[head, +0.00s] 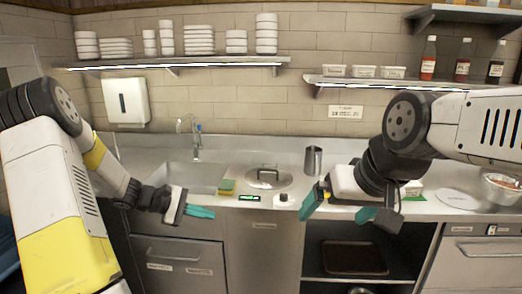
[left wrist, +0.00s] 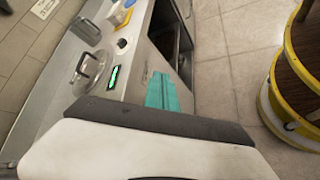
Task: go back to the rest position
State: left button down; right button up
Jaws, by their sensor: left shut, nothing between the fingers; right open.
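My left gripper (head: 198,212) is in front of the counter, just below the sink, in the head view. Its teal fingers are closed together with nothing between them, and they show in the left wrist view (left wrist: 170,94). My right gripper (head: 345,208) is at the counter's front edge, right of the lidded well. Its teal fingers are wide apart and no object shows between them. Both grippers look clear of the objects on the counter.
A round lidded well (head: 268,178) is set in the counter, with a sponge (head: 227,187) and a metal cup (head: 313,160) beside it. The sink (head: 185,177) is at left. An open cabinet (head: 330,245) holds a dark tray (head: 355,258). A metal bowl (head: 502,190) stands far right.

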pick_arm(q)
jog(key=s+d+r+m+g+y, duration=0.1)
jog(key=s+d+r+m+y, duration=0.25)
jog(key=s+r, duration=0.3)
jog(key=s+d+r+m+g+y, duration=0.1)
jog(key=s+d+r+m+y, duration=0.1)
jog(key=s+r+m, duration=0.4)
jog(key=s+a+r+m+t+y, duration=0.2)
jog(key=s+r, duration=0.4)
jog(key=s, duration=0.7)
jog(key=shift+r+m+t+y, duration=0.15)
jog(key=shift+m+t+y, duration=0.7)
jog(key=shift+t, duration=0.05)
